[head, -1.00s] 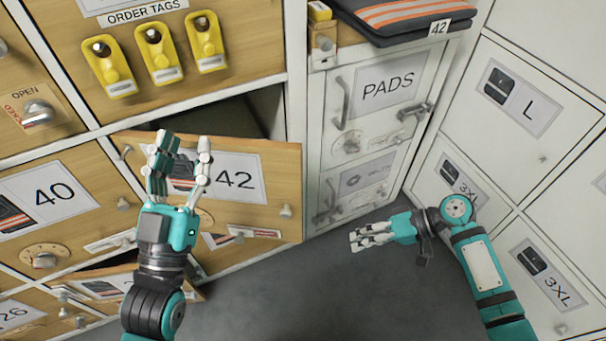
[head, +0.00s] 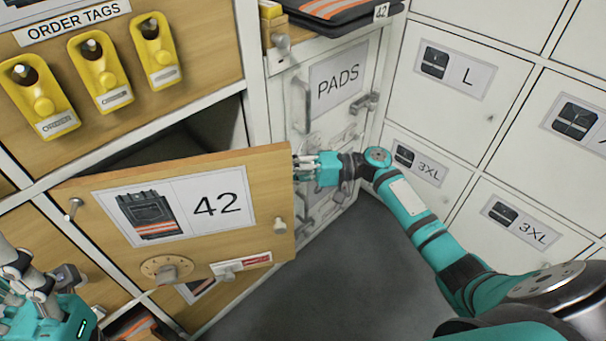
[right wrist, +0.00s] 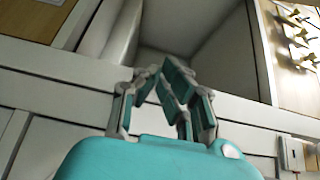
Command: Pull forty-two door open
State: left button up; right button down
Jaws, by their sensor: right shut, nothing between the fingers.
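The door carries a label with a garment picture, a dial and a small knob (head: 279,225). My right gripper (head: 302,166) is shut and empty at the door's right edge; whether it touches is unclear. In the right wrist view its fingers (right wrist: 165,80) come together before the open compartment (right wrist: 185,50). My left gripper (head: 25,275) is at the lower left, partly cut off, its fingers unclear.
A white PADS locker (head: 335,85) with handles stands right behind my right gripper. White lockers marked L and 3XL (head: 418,165) line the right. Yellow order tags (head: 100,72) hang above the door. Grey floor (head: 330,275) is clear below.

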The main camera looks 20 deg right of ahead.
jog(key=s, duration=0.1)
jog(key=s+a, duration=0.1)
jog(key=s, duration=0.1)
jog(key=shift+s+a+b, duration=0.25)
jog(key=shift+b, duration=0.1)
jog(key=shift+s, duration=0.1)
